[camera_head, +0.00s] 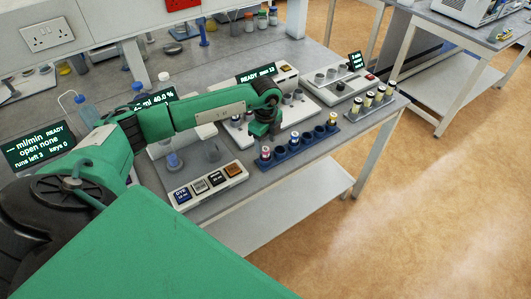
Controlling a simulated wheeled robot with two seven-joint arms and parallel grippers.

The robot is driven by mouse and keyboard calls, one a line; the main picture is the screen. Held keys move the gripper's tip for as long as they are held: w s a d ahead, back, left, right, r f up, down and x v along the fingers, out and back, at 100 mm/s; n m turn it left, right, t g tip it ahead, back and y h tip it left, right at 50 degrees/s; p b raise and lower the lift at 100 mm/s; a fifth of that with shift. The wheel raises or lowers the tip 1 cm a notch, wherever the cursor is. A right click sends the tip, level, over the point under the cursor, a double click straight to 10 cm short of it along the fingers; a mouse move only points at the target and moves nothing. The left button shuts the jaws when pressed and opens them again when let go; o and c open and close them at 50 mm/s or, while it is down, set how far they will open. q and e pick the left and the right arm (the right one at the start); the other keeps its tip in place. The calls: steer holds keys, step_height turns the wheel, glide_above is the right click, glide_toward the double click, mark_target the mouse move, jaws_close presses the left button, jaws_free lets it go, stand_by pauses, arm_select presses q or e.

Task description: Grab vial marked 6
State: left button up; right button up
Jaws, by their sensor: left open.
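A blue rack (284,159) stands near the table's front edge. It holds small vials, among them a left one (265,153), a middle one (294,140) and a right one (333,119). A second, grey rack (352,116) at the right holds several dark-capped vials (369,98). The numbers on the vials are too small to read, so I cannot tell which is marked 6. My left gripper (262,137) points down, open, above and behind the left part of the blue rack. No vial shows between its fingers. My right gripper is out of view.
Devices with lit displays (257,74) stand behind my arm. A grey device (341,88) stands behind the grey rack. Open floor (430,190) lies right of the table.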

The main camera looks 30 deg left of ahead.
mark_target(265, 148)
arm_select(q)
steer(key=shift+f+p, duration=0.25)
steer(key=shift+p, duration=0.1)
step_height(265, 148, down, 3)
steer(key=shift+a+f+p, duration=0.15)
steer(key=shift+p, duration=0.9)
steer(key=shift+f, duration=0.65)
steer(key=c, duration=1.1)
steer(key=shift+o, duration=0.2)
steer(key=shift+w+r, duration=0.1)
